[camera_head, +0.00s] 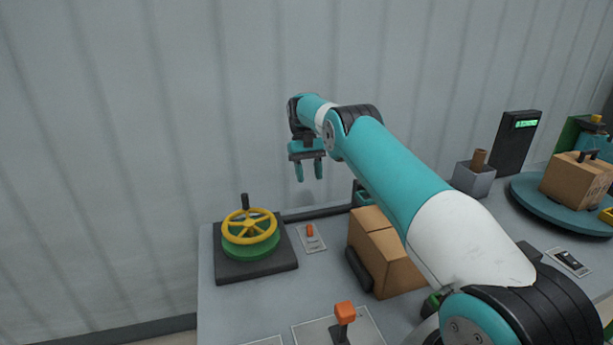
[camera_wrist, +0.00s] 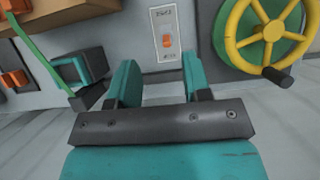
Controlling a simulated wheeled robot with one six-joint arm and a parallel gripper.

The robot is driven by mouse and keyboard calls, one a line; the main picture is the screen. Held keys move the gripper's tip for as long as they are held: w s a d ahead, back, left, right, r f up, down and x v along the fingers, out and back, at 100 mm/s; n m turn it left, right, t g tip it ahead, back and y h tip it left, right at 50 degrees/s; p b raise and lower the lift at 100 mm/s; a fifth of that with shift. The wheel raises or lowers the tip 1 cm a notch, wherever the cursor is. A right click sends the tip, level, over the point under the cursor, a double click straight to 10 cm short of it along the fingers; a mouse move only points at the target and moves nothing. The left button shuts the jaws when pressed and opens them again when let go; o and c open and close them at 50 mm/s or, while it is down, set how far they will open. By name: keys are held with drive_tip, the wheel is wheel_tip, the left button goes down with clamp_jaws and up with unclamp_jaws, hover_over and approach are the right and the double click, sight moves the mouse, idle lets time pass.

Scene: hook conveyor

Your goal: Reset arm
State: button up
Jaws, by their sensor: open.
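My gripper (camera_head: 309,170) is in the middle of the head view, at the end of my teal and white arm. It hangs above the back edge of the grey table with its fingers pointing down. The fingers are apart and nothing is between them. The wrist view shows the same open gripper (camera_wrist: 158,85), with a small switch plate with an orange switch (camera_wrist: 167,41) beyond the fingertips. That orange switch (camera_head: 310,231) lies on the table below and is not touched.
A yellow handwheel (camera_head: 249,226) on a dark base stands at the table's left. A cardboard box (camera_head: 385,262) sits beside my arm. An orange-topped lever (camera_head: 344,312) is in front. At right are a teal turntable (camera_head: 530,202) with a box, a grey bin (camera_head: 474,180) and a dark display post (camera_head: 515,143).

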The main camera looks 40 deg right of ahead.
drive_tip(key=shift+r+p, duration=0.35)
drive_tip(key=shift+r, duration=0.5)
drive_tip(key=s+a+r+n+t+b, duration=0.1)
drive_tip(key=s+a+r+n, duration=0.1)
drive_tip(key=s+a+r, duration=0.35)
drive_tip(key=s+a+r+n+t, duration=0.1)
drive_tip(key=s+a+r+n, duration=0.15)
drive_tip(key=a, duration=0.55)
drive_tip(key=s+a+r+n+t+b, duration=0.1)
drive_tip(key=s+a+r+n+t, duration=0.1)
drive_tip(key=s+a+r, duration=0.3)
drive_tip(key=s+a+n+y, duration=0.1)
drive_tip(key=s+a, duration=0.3)
drive_tip(key=s, duration=0.4)
drive_tip(key=s+a+n, duration=0.2)
drive_tip(key=s+a, duration=0.1)
drive_tip(key=s, duration=0.6)
drive_tip(key=s+a+f+n+t+y+b, duration=0.1)
drive_tip(key=s+a, duration=0.3)
drive_tip(key=s, duration=0.4)
drive_tip(key=shift+s+a+y, duration=0.25)
drive_tip(key=shift+a+y, duration=0.05)
drive_tip(key=shift+a, duration=0.05)
drive_tip(key=shift+f, duration=0.1)
drive_tip(key=shift+c, duration=0.2)
